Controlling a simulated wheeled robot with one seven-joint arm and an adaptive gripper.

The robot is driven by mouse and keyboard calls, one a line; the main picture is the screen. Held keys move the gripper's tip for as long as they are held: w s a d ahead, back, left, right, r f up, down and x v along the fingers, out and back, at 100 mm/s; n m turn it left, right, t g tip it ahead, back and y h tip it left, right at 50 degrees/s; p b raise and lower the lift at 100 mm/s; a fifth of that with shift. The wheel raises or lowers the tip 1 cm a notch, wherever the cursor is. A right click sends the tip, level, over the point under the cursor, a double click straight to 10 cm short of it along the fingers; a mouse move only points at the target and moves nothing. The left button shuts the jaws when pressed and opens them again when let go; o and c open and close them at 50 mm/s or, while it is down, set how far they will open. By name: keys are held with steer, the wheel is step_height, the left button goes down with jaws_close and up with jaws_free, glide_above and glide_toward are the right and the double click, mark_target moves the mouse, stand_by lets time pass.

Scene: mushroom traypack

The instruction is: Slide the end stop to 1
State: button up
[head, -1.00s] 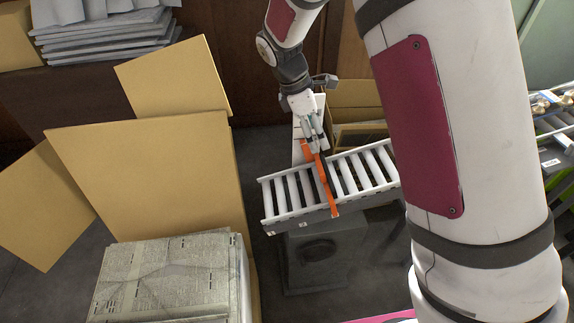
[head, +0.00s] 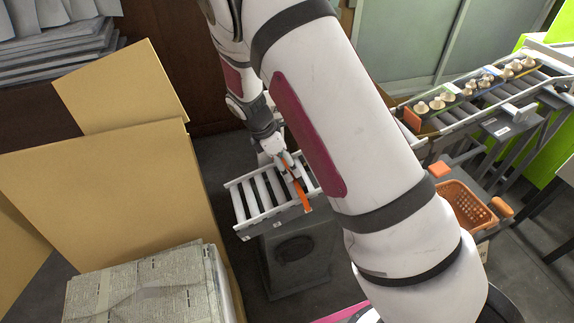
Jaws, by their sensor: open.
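The end stop is an orange bar (head: 304,198) lying across a short roller conveyor (head: 240,222) with white rollers and grey side rails. The conveyor sits on a dark grey stand in the middle of the head view. My gripper (head: 290,170) is over the rollers at the bar's far part, with its fingers close around or beside it; I cannot tell whether they touch it. The jaws are open. My arm hides the conveyor's right part. No number marks are readable on the rails.
A large open cardboard box (head: 110,190) and stacked newspapers (head: 150,288) stand at the left. A longer conveyor (head: 535,85) with mushroom trays (head: 470,92) runs at the upper right. An orange basket (head: 468,208) stands below it. Bare floor shows around the stand.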

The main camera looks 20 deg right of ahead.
steer(key=shift+d+f, duration=0.25)
steer(key=shift+f, duration=0.25)
jaws_close()
steer(key=a+f+b, duration=0.1)
steer(key=a+f, duration=0.1)
steer(key=a, duration=0.8)
steer(key=a+f+b, duration=0.1)
steer(key=a+f, duration=0.2)
steer(key=a, duration=0.7)
steer(key=shift+f, duration=0.3)
jaws_free()
